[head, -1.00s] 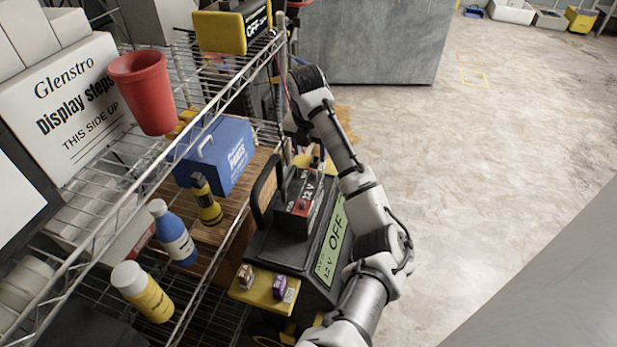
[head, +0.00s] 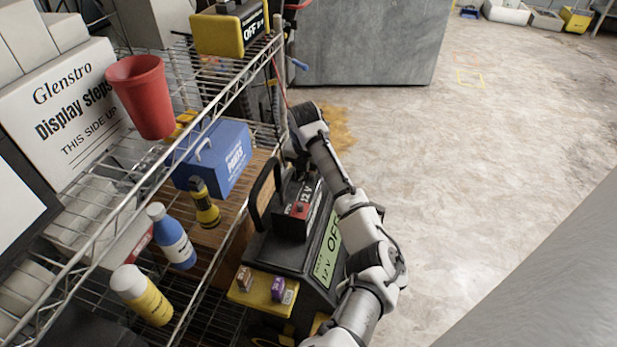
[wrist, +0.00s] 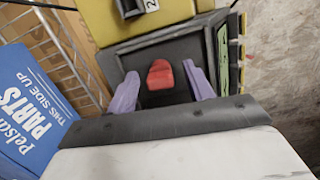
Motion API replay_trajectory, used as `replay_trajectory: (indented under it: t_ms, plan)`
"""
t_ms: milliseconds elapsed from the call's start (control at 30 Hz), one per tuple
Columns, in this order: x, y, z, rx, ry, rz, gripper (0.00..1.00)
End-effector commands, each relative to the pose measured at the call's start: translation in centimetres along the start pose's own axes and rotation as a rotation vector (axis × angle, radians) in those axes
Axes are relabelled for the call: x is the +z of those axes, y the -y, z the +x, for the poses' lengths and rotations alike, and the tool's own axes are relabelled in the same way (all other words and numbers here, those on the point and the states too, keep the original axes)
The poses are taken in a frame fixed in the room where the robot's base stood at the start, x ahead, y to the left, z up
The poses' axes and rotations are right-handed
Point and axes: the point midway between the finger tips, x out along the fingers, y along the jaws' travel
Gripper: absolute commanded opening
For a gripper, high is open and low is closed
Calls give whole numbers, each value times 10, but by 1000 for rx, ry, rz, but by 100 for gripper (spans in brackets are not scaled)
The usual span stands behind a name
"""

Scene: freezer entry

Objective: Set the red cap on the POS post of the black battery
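In the wrist view, the red cap (wrist: 160,76) shows between the purple fingers of my gripper (wrist: 160,82). Dark gaps show on both sides of the cap, so the gripper looks open around it, not clamped. I cannot tell what the cap rests on. In the head view, my arm hides the fingers and the cap. The battery posts cannot be made out.
A blue parts box (head: 222,158) stands close on the left. A yellow flashlight (head: 204,203) and bottles stand on the shelf. Small boxes sit on the front yellow ledge (head: 258,299). A dark block (wrist: 130,8) sits on a yellow surface. The floor at right is clear.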

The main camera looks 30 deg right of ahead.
Motion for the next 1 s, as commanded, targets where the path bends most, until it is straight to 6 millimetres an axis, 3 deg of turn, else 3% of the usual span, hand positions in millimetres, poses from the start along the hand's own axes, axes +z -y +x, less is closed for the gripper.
replay_trajectory:
  t_ms: [67,333,733,867,1000]
  plan:
    - [0,0,0,0,0,0,41]
    - [0,0,-1,0,0,0,6]
    - [2,0,-9,0,2,0,5]
    - [5,0,-25,1,4,0,5]
    - [9,-1,-56,1,5,0,5]
